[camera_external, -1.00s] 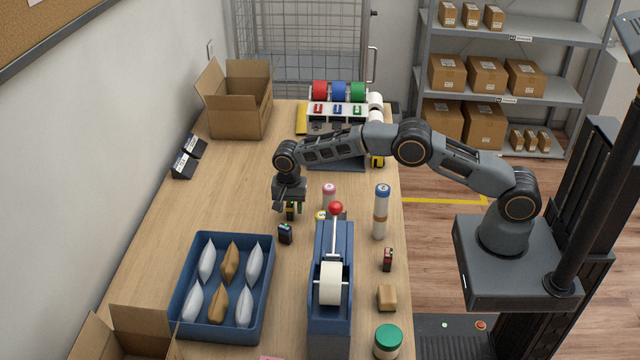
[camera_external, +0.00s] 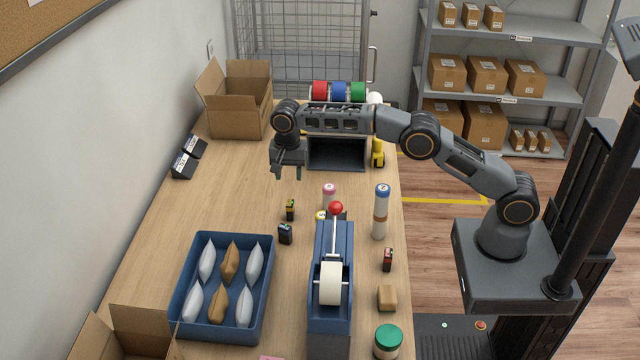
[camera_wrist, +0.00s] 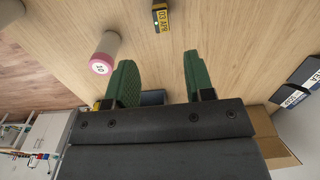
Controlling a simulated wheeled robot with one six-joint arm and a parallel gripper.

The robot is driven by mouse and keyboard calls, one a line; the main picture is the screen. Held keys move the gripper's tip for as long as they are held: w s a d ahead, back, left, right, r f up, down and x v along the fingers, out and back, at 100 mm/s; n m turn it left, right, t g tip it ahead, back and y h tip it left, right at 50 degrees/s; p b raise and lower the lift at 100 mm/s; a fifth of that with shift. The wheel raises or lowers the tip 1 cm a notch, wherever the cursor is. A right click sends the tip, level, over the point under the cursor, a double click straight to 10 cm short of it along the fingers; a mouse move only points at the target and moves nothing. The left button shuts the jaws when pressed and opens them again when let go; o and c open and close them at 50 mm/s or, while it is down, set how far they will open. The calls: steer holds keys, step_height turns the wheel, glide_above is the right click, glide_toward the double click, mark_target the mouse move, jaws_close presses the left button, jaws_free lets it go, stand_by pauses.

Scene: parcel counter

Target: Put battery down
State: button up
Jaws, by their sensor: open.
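A small black and yellow battery (camera_external: 290,210) stands upright on the wooden counter in the external view. My gripper (camera_external: 286,177) is open and empty, raised above the counter behind the battery and apart from it.
A dark battery-like block (camera_external: 285,233) stands just in front. A pink-topped roll (camera_external: 329,190) and red-knobbed tape dispenser (camera_external: 330,320) are to the right. A blue tray (camera_external: 177,315) of pouches is front left.

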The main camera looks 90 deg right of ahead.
steer(key=s+a+r+n+t, duration=0.1)
steer(key=s+a+r+n, duration=0.2)
steer(key=s+r+n, duration=0.35)
steer(key=s+a+r+n+t, duration=0.1)
steer(key=s+a+r+n, duration=0.25)
steer(key=s+r, duration=0.5)
steer(key=s+a+f+n+t, duration=0.1)
steer(key=s+f+n, duration=0.3)
steer(key=s, duration=0.6)
steer(key=s+a+f+n+t, duration=0.1)
steer(key=s+a+f+n, duration=0.1)
steer(key=s, duration=0.9)
step_height(320, 180, down, 2)
steer(key=shift+s+a+n, duration=0.15)
steer(key=shift+s+n, duration=0.15)
steer(key=shift+n, duration=0.6)
steer(key=shift+o, duration=0.4)
